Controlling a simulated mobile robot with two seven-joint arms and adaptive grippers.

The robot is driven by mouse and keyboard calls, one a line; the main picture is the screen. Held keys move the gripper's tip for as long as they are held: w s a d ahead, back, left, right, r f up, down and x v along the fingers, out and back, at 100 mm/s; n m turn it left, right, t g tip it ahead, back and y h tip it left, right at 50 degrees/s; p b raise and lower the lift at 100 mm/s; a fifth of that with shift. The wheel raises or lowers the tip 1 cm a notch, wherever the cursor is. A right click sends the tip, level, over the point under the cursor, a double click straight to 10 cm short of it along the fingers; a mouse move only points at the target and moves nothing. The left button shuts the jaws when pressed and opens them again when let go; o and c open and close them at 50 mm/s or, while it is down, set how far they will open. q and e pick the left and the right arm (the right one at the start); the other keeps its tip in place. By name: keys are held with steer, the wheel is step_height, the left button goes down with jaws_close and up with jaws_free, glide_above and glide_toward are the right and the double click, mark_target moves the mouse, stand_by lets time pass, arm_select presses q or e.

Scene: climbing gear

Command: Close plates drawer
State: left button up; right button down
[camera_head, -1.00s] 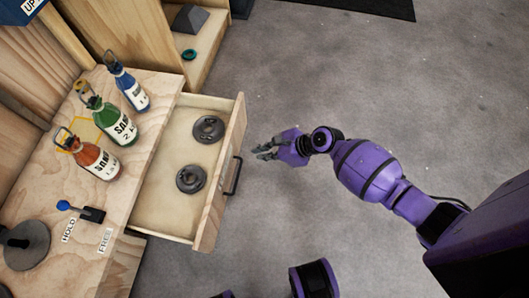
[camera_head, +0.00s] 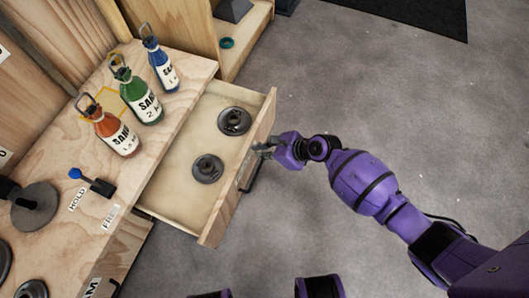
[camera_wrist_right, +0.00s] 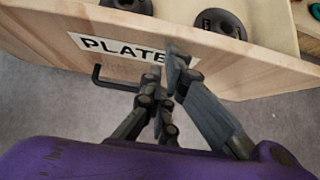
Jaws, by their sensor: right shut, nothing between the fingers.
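The plates drawer (camera_head: 182,198) is a light wooden drawer standing open from the bench, with two dark round plates (camera_head: 234,121) (camera_head: 207,168) lying inside. Its front carries a white label (camera_wrist_right: 110,45) reading "PLATE", partly covered by my fingers, and a dark bar handle (camera_head: 252,178). The handle also shows in the right wrist view (camera_wrist_right: 97,75). My right gripper (camera_head: 262,148) is shut and empty at the outer face of the drawer front, beside the handle. Its fingertips (camera_wrist_right: 176,62) overlap the label; whether they touch the wood is unclear. My left gripper is not in view.
Blue, green and orange bottles (camera_head: 137,97) stand on the wooden bench top (camera_head: 150,200). A blue-knobbed lever (camera_head: 92,181) and a dark disc (camera_head: 36,206) are nearer. The grey floor (camera_head: 340,90) right of the drawer is clear apart from my arm.

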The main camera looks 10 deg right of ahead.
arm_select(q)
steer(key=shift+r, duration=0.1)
arm_select(e)
steer(key=shift+a, duration=0.1)
steer(key=shift+w+a+r, duration=0.15)
steer(key=shift+w+a, duration=0.05)
arm_select(q)
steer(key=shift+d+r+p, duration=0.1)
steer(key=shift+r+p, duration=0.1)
steer(key=shift+p, duration=0.15)
arm_select(e)
steer(key=w+a, duration=0.5)
steer(key=a, duration=0.4)
steer(key=w+a, duration=0.6)
steer(key=a, duration=0.4)
